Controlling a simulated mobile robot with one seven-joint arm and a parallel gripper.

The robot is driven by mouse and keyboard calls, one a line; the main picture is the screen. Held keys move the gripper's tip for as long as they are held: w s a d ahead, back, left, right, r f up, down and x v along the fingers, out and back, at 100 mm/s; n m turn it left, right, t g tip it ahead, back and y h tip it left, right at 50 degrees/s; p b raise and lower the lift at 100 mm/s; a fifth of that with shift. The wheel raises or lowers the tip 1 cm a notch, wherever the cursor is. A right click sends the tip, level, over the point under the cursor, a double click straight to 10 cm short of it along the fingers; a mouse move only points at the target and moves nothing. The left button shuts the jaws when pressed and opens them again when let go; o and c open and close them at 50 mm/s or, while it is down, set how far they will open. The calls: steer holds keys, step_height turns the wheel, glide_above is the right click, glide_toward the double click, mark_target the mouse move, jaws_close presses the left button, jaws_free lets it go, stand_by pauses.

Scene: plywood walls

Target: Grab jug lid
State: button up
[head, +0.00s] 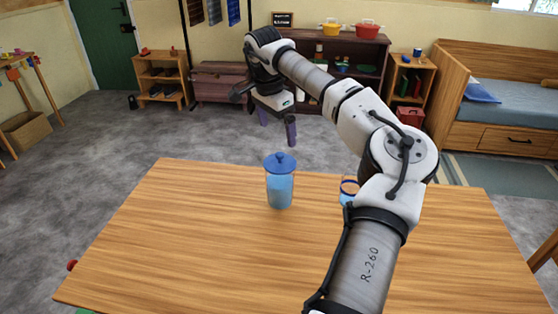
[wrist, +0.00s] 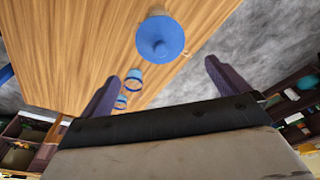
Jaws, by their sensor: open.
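The jug (head: 280,189) stands upright on the wooden table, near its far edge. It is a light-blue see-through jug with a blue lid (head: 280,162) that has a round knob on top. In the wrist view the lid (wrist: 160,40) shows from above as a blue disc, beyond the fingers. My gripper (head: 277,125) points down past the far edge of the table, higher than the lid and apart from it. Its two purple fingers are spread wide with nothing between them, as the wrist view (wrist: 160,85) also shows.
Blue-rimmed glasses (wrist: 132,80) stand on the table (head: 180,235) near the jug; one glass (head: 349,187) is partly behind my arm in the head view. The left and front of the tabletop are clear. Shelves (head: 160,80) and a bed (head: 505,95) stand farther back.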

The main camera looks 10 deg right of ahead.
mark_target(280, 153)
steer(key=f, duration=0.3)
steer(key=f+p, duration=0.1)
steer(key=f, duration=0.2)
steer(key=d+f+p, duration=0.1)
steer(key=f, duration=0.2)
steer(key=shift+w+d+f, duration=0.1)
steer(key=shift+w+f, duration=0.25)
steer(key=c, duration=0.9)
steer(key=shift+o, duration=0.2)
steer(key=shift+r, duration=0.1)
